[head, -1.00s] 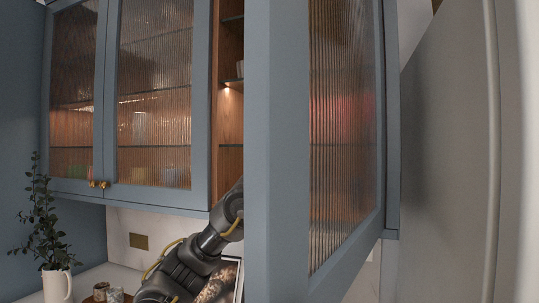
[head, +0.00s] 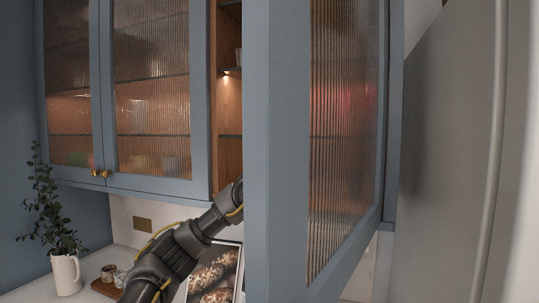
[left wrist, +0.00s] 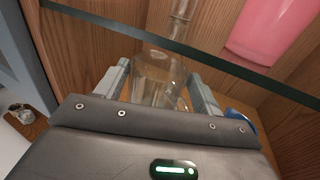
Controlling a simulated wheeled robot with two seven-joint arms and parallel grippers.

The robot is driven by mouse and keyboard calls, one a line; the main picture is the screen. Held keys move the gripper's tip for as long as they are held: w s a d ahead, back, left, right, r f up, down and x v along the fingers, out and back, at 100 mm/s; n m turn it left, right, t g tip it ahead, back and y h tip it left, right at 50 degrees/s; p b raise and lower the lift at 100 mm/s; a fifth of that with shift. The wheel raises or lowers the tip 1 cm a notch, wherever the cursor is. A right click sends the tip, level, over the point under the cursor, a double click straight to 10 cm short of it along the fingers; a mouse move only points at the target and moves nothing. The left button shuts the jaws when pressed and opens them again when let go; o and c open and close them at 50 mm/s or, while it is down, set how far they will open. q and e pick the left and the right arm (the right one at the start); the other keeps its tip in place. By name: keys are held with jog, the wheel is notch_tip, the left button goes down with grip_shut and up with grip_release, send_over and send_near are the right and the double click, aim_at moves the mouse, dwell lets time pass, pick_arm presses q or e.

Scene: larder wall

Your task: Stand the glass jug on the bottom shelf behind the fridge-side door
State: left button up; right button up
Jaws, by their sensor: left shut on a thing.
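The clear glass jug (left wrist: 158,88) shows in the left wrist view between the two fingers of my left gripper (left wrist: 160,83), which is shut on it. In the head view the fridge-side door (head: 278,150) stands open, with a ribbed glass pane. My left arm reaches up behind this door, so the gripper and jug are hidden there. I cannot tell whether the jug touches the shelf below it. My right gripper is not in view.
A pink thing (left wrist: 272,30) stands at the upper right in the left wrist view, and a blue thing (left wrist: 242,119) lies close to the right finger. The fridge (head: 445,160) is right of the door. A white jug with a plant (head: 66,274) stands on the counter.

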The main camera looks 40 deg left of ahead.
pick_arm(q)
jog(key=w+a+p, duration=0.1)
jog(key=w+a+f+p, duration=0.1)
jog(key=shift+w+a+f+p, duration=0.2)
jog(key=shift+w+p, duration=0.1)
dwell(0.3)
jog(key=o, duration=1.3)
jog(key=shift+f, duration=0.15)
jog(key=o, duration=0.5)
